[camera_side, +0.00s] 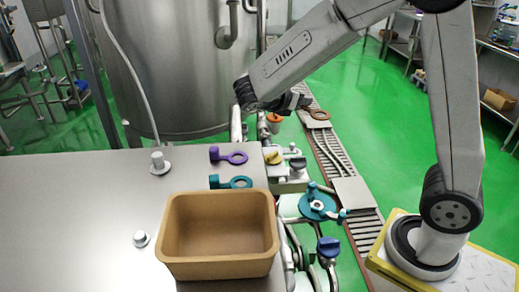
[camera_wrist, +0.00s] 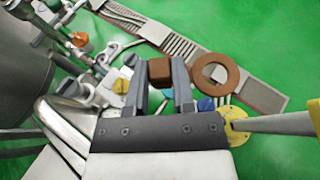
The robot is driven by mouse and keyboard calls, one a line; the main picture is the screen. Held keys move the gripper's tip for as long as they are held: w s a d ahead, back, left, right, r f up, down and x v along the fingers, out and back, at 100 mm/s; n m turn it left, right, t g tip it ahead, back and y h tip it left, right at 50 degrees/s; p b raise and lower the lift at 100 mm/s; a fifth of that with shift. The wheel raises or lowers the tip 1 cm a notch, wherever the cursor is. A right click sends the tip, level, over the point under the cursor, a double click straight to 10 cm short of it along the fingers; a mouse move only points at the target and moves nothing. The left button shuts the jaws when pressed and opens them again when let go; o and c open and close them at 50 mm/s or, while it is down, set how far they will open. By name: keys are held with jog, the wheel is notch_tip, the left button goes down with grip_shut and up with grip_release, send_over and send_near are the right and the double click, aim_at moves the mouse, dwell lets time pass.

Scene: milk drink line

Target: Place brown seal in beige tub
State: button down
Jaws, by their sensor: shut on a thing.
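The brown seal is a flat ring with a block-shaped tab. My gripper (camera_wrist: 159,78) is shut on the tab, and the ring (camera_wrist: 233,80) sticks out to the right of the fingers in the wrist view. In the side view my gripper (camera_side: 301,101) holds the seal (camera_side: 319,116) in the air, above and to the right of the table. The beige tub (camera_side: 216,268) stands open at the table's front right, lower left of my gripper in the side view. Its visible inside is empty. The tub does not show in the wrist view.
A purple seal (camera_side: 214,153) and a teal seal (camera_side: 214,182) lie on the table (camera_side: 85,205) behind the tub. Pipes and valves (camera_side: 318,205) run right of the table, beside a conveyor (camera_side: 328,140). A large steel tank (camera_side: 175,70) stands behind.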

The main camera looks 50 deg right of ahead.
jog(key=s+a+f+m+g+y, duration=0.1)
jog(key=s+a+m+g+y, duration=1.15)
jog(key=s+a+m, duration=0.45)
jog(key=w+a+r+m+t+y, duration=0.1)
jog(key=a+r+m+t+y, duration=0.3)
jog(key=a+m+y, duration=0.3)
jog(key=w+a+r+m+t+y, duration=0.2)
jog(key=a+r+m+t+y, duration=0.1)
jog(key=a+m+t+y, duration=0.2)
jog(key=shift+w+a+r+m+y, duration=0.25)
jog(key=shift+a+r+m+y, duration=0.15)
jog(key=shift+a+m+y, duration=0.7)
jog(key=shift+a+f+h, duration=0.1)
jog(key=shift+f+h, duration=0.05)
jog(key=shift+h, duration=0.2)
jog(key=shift+f, duration=3.9)
jog(key=shift+f, duration=0.6)
jog(key=shift+c, duration=2.3)
grip_release()
jog(key=shift+f, duration=0.1)
